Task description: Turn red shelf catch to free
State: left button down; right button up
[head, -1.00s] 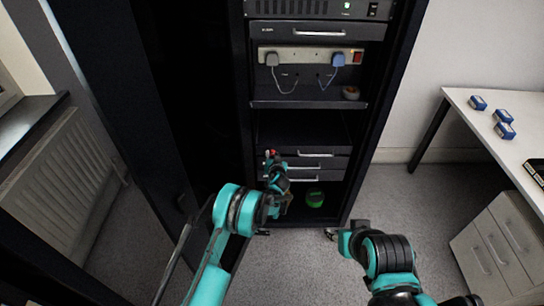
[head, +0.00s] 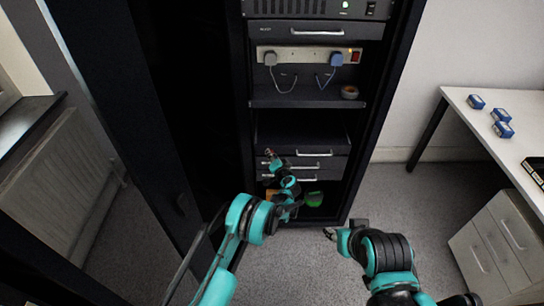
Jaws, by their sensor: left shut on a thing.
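My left gripper (head: 271,156) is at the left front edge of the rack, level with the upper of two drawer fronts below the lower shelf. Its fingers are shut on the small red shelf catch, which they almost wholly hide, so I cannot tell how the catch is turned. The lower shelf (head: 304,143) is dark and runs across the rack just above those drawers. My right gripper (head: 331,234) is in front of the rack's foot, apart from everything; its fingers are too small to read.
A green roll (head: 314,198) and an orange thing (head: 271,196) are in the rack's bottom, partly behind my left arm. A power strip (head: 309,56) with two plugs and a small round roll (head: 349,92) are higher up. A desk (head: 480,105) with blue boxes stands right.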

dwell(0.3)
pick_arm(q)
jog(key=c, duration=1.3)
grip_release()
jog(key=shift+o, duration=0.2)
jog(key=v, duration=1.2)
jog(key=shift+s+f, duration=0.1)
jog(key=shift+f, duration=0.05)
